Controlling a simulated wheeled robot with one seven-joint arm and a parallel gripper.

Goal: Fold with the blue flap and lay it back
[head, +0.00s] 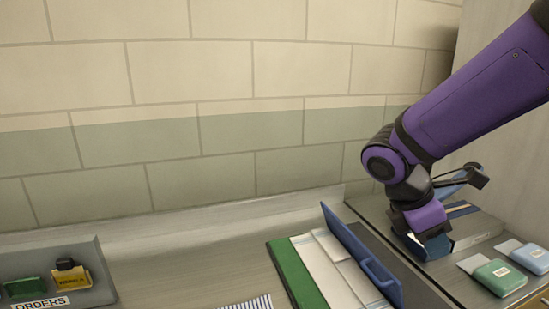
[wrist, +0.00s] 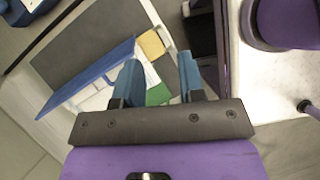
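The blue flap (head: 362,254) stands up at a steep tilt on the counter, with a slot like a handle near its lower right end. White folded material (head: 325,270) and a green panel (head: 291,272) lie to its left. In the wrist view the blue flap (wrist: 92,76) shows as a narrow slanted panel left of my fingers, with some white material and a green patch (wrist: 158,95) beside it. My gripper (wrist: 158,65) is open, its two blue fingers apart with nothing seen held. In the head view my gripper (head: 424,248) points down, to the right of the flap and apart from it.
A striped piece (head: 248,303) lies at the front edge. Green (head: 499,277) and light blue (head: 531,258) cases lie at right.

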